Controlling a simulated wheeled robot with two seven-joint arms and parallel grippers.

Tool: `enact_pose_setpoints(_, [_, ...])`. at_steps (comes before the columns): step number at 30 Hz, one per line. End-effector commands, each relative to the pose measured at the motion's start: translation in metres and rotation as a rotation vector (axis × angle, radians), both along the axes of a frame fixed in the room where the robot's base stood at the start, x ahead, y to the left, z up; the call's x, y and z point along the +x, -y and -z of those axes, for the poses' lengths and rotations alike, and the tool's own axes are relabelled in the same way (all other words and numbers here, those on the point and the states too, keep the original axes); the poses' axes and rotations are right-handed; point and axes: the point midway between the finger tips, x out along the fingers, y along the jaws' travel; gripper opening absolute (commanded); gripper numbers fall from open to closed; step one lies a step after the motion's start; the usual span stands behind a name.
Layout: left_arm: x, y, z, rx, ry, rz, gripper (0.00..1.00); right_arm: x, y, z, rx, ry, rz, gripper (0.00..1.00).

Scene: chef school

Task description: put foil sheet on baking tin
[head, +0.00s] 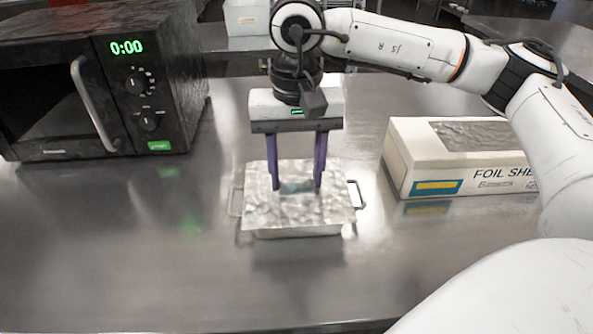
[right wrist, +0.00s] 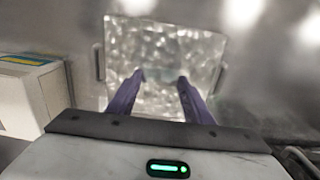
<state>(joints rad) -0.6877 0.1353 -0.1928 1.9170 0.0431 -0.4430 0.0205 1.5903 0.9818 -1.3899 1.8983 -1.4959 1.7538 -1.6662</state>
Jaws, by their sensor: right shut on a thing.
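The foil sheet (head: 300,208) is a crinkled silver square lying over the top of the baking tin (head: 300,233), nearly level and roughly lined up with it. The tin's front wall and its two side handles show around the sheet. My right gripper (head: 297,187) points down from above, its two purple fingers apart and shut on the foil sheet. A small teal patch shows between the fingertips; I cannot tell what it is. In the right wrist view the foil sheet (right wrist: 165,45) covers the tin between the handles. My left gripper is out of view.
A foil sheet box (head: 455,160) stands right of the tin and shows in the right wrist view (right wrist: 22,95). A dark microwave (head: 100,80) stands at the left. A white container (head: 246,18) is at the back. The metal counter (head: 130,240) is clear at the front left.

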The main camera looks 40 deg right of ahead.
Motion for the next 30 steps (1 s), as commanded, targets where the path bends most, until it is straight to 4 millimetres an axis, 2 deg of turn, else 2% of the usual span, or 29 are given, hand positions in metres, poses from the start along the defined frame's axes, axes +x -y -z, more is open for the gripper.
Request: enact_pose_setpoints(30, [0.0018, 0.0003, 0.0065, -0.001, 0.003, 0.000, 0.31, -0.0001, 0.0001, 0.0057, 0.000, 0.000, 0.000, 0.25])
